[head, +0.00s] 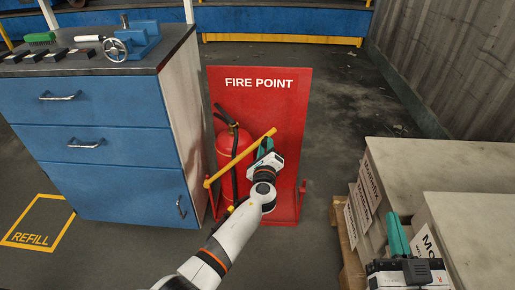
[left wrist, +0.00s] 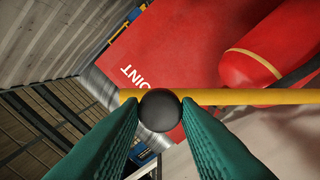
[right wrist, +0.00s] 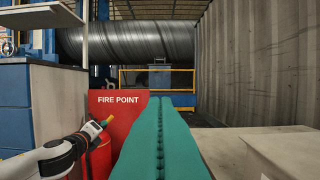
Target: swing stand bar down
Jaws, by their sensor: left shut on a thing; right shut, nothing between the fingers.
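The yellow stand bar (head: 240,157) slants across the front of the red fire point stand (head: 290,110), its right end higher. A red fire extinguisher (head: 228,155) stands upright behind the bar. My left gripper (head: 266,147) is at the bar's upper right part. In the left wrist view the green fingers are shut on a black ball knob (left wrist: 159,111), with the yellow bar (left wrist: 250,97) passing just behind it. In the head view the knob is hidden by the gripper. My right gripper (head: 397,236) is shut and empty at the lower right, away from the stand.
A blue drawer cabinet (head: 90,115) with a vise (head: 140,42) on top stands close left of the stand. Pale-topped crates (head: 440,165) on a wooden pallet (head: 345,230) are at the right. The floor directly before the stand is clear.

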